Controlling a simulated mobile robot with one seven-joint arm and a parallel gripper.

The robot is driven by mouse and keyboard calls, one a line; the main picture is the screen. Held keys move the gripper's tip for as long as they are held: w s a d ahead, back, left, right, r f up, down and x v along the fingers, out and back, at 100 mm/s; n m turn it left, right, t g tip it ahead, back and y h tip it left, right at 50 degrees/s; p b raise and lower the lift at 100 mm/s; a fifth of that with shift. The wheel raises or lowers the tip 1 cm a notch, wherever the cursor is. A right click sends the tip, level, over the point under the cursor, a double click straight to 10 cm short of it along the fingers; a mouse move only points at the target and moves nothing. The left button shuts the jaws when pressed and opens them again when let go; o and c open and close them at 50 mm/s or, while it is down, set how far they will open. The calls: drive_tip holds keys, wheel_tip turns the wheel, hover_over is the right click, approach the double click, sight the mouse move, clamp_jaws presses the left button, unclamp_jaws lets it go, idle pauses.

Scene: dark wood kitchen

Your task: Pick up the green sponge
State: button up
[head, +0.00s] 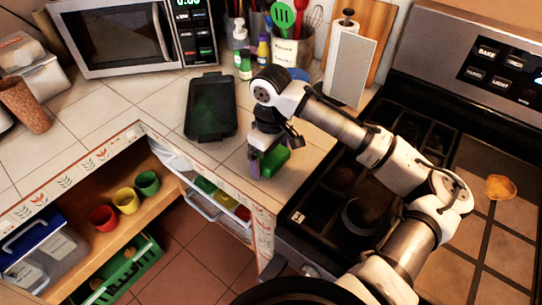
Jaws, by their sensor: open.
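The green sponge (275,161) lies on the tiled counter near its front corner, beside the stove, in the head view. My gripper (262,156) points down right at the sponge, and its jaws are open. One finger shows at the sponge's left side. The arm's end hides part of the sponge's far side, and I cannot tell whether the fingers touch it.
A black tray (211,108) lies on the counter left of my gripper. The stove (335,225) is on the right. A paper towel roll (348,65) and a utensil holder (291,50) stand behind. An open shelf with colored cups (126,200) is below.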

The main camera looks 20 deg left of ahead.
sight(272, 154)
drive_tip(key=c, duration=0.9)
drive_tip(key=shift+r, duration=0.1)
wheel_tip(272, 154, up, 20)
drive_tip(key=shift+b, duration=0.95)
drive_tip(key=o, duration=0.4)
drive_tip(key=c, duration=0.3)
drive_tip(key=shift+w, duration=0.1)
